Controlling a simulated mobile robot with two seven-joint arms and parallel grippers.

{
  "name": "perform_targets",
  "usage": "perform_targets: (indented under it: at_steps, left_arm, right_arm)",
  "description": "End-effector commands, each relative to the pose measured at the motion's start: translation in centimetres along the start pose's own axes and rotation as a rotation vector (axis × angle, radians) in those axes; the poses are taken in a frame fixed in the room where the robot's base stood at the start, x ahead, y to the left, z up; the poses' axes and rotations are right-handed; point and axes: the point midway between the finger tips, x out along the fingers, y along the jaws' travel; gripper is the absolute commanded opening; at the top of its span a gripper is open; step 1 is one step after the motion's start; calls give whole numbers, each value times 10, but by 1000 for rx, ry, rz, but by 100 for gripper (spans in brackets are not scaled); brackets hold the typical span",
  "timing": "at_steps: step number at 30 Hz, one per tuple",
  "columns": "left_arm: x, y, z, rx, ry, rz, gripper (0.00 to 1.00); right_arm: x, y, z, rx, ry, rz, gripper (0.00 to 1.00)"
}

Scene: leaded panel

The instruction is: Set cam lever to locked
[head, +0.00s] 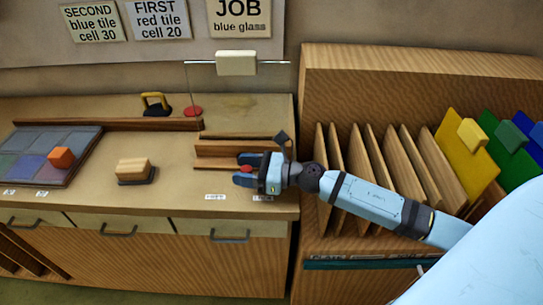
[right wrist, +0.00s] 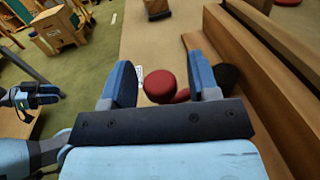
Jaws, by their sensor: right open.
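The cam lever shows as a red round knob (head: 246,168) at the right end of the workbench, by wooden rails. In the right wrist view the red knob (right wrist: 160,87) lies between the finger pads, with a short red part beside it. My right gripper (head: 244,175) is open around the knob, reaching in from the right; I see gaps between knob and pads. Two small white labels (head: 215,196) sit on the bench's front edge below, too small to read. A dark gripper-like part, seemingly my left gripper (right wrist: 36,97), shows at the left of the right wrist view.
A wooden rack (head: 375,165) with upright boards stands right of the bench. A tile panel (head: 50,150) with an orange block (head: 61,157) lies at the left. A wooden block (head: 134,170) and a yellow-handled tool (head: 155,104) are on the bench. Wooden rails (head: 240,148) lie close behind the gripper.

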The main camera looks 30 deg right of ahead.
Motion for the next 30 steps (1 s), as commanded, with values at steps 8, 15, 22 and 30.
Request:
perform_targets:
  at_steps: [8, 15, 22, 30]
  left_arm:
    - [6, -1, 6, 12, 13, 2, 43]
    - [7, -3, 10, 32, 16, 4, 43]
    - [7, -3, 10, 37, 18, 4, 43]
    - [6, -1, 7, 30, 24, 5, 43]
  right_arm:
    - [-58, 1, -5, 1, 4, -1, 55]
    - [-101, 1, -3, 0, 3, -1, 55]
    - [-120, 1, -1, -1, 2, 0, 55]
    - [-123, 0, 0, -2, 0, 0, 55]
